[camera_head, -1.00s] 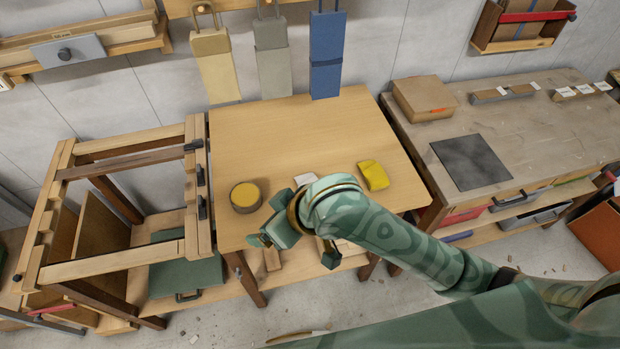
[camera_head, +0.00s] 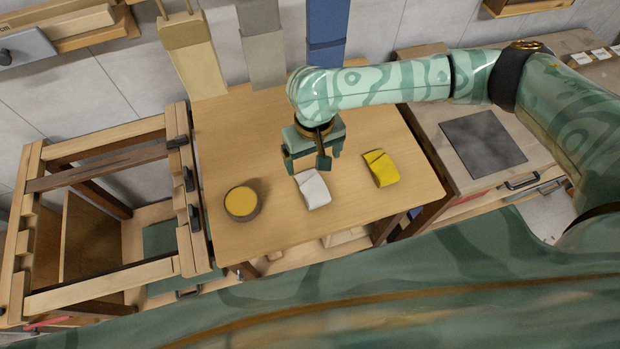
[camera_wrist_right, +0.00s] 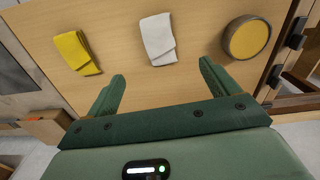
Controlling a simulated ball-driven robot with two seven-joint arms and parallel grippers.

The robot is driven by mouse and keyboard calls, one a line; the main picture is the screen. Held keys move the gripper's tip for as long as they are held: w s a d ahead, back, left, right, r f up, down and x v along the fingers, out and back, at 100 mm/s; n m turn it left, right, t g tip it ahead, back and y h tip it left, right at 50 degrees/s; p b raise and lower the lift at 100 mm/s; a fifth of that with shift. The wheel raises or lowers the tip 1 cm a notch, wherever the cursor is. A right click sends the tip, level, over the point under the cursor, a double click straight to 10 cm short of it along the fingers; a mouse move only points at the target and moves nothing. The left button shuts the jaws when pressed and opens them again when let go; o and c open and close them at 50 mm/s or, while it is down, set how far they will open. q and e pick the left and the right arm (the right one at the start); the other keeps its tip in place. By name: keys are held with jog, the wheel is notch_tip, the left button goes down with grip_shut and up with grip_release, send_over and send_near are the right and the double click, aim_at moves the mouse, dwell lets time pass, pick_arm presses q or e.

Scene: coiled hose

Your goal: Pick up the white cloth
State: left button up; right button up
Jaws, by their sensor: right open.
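The white cloth (camera_head: 313,189) lies folded on the wooden table (camera_head: 240,120), near its front edge. It also shows in the right wrist view (camera_wrist_right: 158,39), beyond the fingertips and between their lines. My right gripper (camera_head: 312,168) is open and empty, above the table on the far side of the cloth in the head view. In the right wrist view its two fingers (camera_wrist_right: 162,75) stand wide apart, and the cloth is clear of both. My left gripper is not in view.
A yellow cloth (camera_head: 381,168) lies to the right of the white one. A round tin with a yellow top (camera_head: 242,202) stands to the left. A wooden frame (camera_head: 100,150) stands left of the table, and a workbench (camera_head: 440,120) stands right.

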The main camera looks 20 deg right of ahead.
jog(key=b, duration=0.2)
send_near(313, 185)
jog(key=shift+s+a+f, duration=0.1)
jog(key=shift+s+f, duration=0.05)
jog(key=shift+s, duration=0.6)
jog(key=f, duration=0.1)
jog(key=w+f, duration=0.1)
jog(key=f, duration=0.1)
jog(key=shift+w+f, duration=0.3)
jog(key=shift+f, duration=0.1)
jog(key=shift+s+f+b, duration=0.35)
jog(key=shift+f+b, duration=0.05)
jog(key=shift+b, duration=0.1)
jog(key=f, duration=0.1)
jog(key=f+b, duration=0.1)
jog(key=f, duration=0.2)
jog(key=shift+w+f+b, duration=0.1)
jog(key=shift+w+b, duration=0.2)
jog(key=shift+b, duration=0.1)
jog(key=shift+f, duration=0.15)
jog(key=shift+s, duration=0.1)
jog(key=shift+c, duration=0.4)
jog(key=c, duration=1)
